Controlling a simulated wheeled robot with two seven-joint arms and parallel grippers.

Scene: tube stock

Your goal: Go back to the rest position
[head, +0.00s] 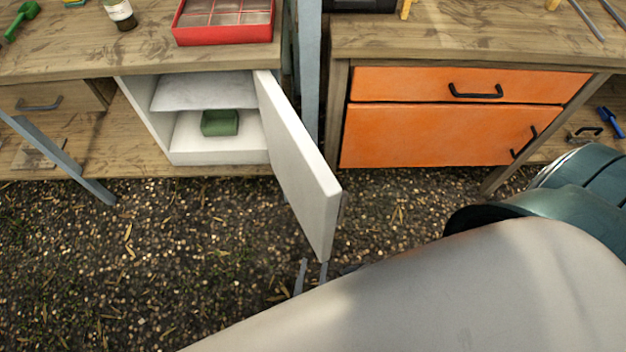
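The rest of that gripper is hidden behind the arm link. A green box (220,122) sits inside on the lower level, under a shelf.
An orange cabinet (430,136) with a shut drawer and door is under the right bench (480,38). The gravel floor at left is clear.

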